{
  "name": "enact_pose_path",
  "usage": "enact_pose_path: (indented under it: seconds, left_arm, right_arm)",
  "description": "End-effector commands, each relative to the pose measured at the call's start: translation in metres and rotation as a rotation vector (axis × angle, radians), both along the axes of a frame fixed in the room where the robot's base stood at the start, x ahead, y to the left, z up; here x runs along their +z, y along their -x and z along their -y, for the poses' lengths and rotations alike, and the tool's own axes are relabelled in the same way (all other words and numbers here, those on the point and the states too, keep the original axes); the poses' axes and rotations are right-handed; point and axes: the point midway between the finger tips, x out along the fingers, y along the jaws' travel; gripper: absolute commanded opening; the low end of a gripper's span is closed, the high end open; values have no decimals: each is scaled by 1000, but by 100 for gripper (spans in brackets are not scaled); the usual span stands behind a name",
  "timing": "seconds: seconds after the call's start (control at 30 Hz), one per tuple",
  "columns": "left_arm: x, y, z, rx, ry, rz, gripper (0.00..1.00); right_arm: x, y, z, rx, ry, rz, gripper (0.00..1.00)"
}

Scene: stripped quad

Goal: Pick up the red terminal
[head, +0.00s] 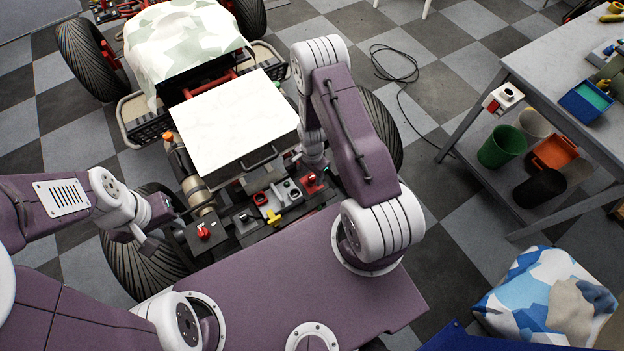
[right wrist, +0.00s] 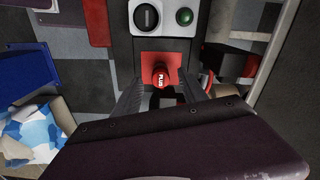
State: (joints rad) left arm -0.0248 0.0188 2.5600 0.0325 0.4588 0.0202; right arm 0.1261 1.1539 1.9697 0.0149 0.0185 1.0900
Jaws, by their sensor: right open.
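The red terminal (right wrist: 160,76), a round red cap marked PLUS, stands on a red square base on a dark panel in the right wrist view. In the head view the red terminal (head: 312,184) is partly hidden by my right arm. My right gripper (right wrist: 160,92) is open, with one finger on each side of the cap and visible gaps between. In the head view the right gripper (head: 314,166) is above the terminal, its fingertips mostly hidden. My left gripper (head: 148,242) is at the left, over the big tyre, away from the terminal; its jaw opening is unclear.
A dark tray with switches and a yellow part (head: 273,217) lies left of the terminal. A red knob (head: 203,231) sits further left. A white panel (head: 230,120) with a black handle lies behind. A green button (right wrist: 184,16) is near the terminal. A workbench (head: 560,60) stands at right.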

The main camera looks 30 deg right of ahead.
Motion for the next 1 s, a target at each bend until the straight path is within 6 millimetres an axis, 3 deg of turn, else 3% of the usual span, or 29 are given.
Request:
enact_pose_path:
  seconds: [0.1,0.37,0.53,0.87,1.0]
  left_arm:
    - [-3,0,0,0,0,0,36]
    - [-3,0,0,0,0,0,36]
    - [-3,0,0,0,0,0,36]
    - [-3,0,0,0,0,0,36]
    - [0,0,0,0,0,0,36]
  right_arm:
    - [-17,0,0,0,0,-2,50]
    - [-19,0,0,1,1,1,47]
    - [-19,0,0,1,0,0,0]
    - [-16,0,0,1,1,1,0]
    - [-2,-1,0,1,0,3,0]
